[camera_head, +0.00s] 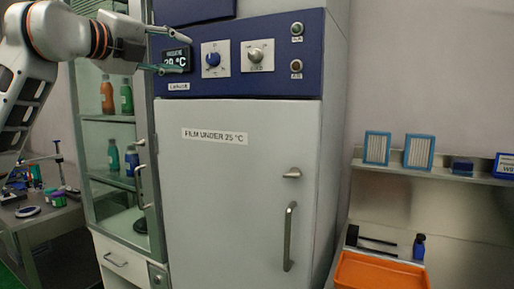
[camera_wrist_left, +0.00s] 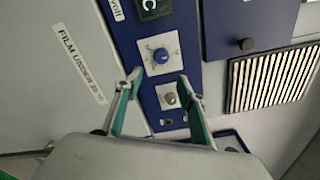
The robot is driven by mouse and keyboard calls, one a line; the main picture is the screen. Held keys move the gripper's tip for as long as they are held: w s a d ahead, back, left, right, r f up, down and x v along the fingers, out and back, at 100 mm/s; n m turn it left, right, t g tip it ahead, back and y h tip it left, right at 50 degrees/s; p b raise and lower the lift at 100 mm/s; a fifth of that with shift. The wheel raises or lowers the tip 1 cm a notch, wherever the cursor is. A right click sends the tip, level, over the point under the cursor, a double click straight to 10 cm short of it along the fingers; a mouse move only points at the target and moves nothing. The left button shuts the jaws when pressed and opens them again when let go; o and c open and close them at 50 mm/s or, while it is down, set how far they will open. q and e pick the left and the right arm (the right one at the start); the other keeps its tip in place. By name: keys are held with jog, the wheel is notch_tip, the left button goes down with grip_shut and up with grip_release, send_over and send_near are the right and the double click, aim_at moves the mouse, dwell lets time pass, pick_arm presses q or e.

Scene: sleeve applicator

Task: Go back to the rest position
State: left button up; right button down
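My left gripper (camera_head: 176,49) is raised at the upper left of the head view, in front of the left end of the cabinet's dark blue control panel (camera_head: 300,75). Its two green-edged fingers are spread with nothing between them; they also show apart in the left wrist view (camera_wrist_left: 160,78). The wrist view shows a blue knob (camera_wrist_left: 161,55) and a grey knob (camera_wrist_left: 170,98) beyond the fingers. In the head view the blue knob (camera_head: 212,59) and grey knob (camera_head: 255,55) are clear of the gripper. My right gripper is not in view.
The white cabinet door (camera_head: 240,200), labelled "FILM UNDER 25 °C", is shut. A glass-fronted cabinet with bottles (camera_head: 107,94) stands left. A cluttered table (camera_head: 45,228) is far left. At right are a shelf (camera_head: 440,174) and an orange tray (camera_head: 380,272).

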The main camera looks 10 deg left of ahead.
pick_arm(q)
jog(key=s+d+f+m+g+h, duration=0.1)
jog(key=d+f+g+h, duration=0.4)
jog(key=f, duration=0.6)
jog(key=s+d+f+m+h, duration=0.1)
jog(key=d+f+h, duration=0.2)
jog(key=d+f, duration=0.65)
jog(key=s+d+f+m+g+h, duration=0.1)
jog(key=d+f+g+h, duration=0.3)
jog(key=f, duration=0.8)
jog(key=s+a+f+n+t+y, duration=0.35)
jog(key=f+n, duration=0.35)
jog(key=f, duration=0.5)
jog(key=s+a+f+n+t+y, duration=0.3)
jog(key=f+n+y, duration=0.2)
jog(key=f+n, duration=0.5)
jog(key=s+a+f+n+t+y, duration=0.3)
jog(key=f+n+y, duration=0.15)
jog(key=f, duration=0.95)
jog(key=s+a+f+n+g+y, duration=0.2)
jog(key=s+f+n+g, duration=0.2)
jog(key=s+f, duration=1.6)
jog(key=g, duration=0.3)
jog(key=shift+s+a+f+y, duration=0.15)
jog(key=shift+a+f+y, duration=0.15)
jog(key=shift+a+y, duration=0.1)
jog(key=shift+n, duration=0.25)
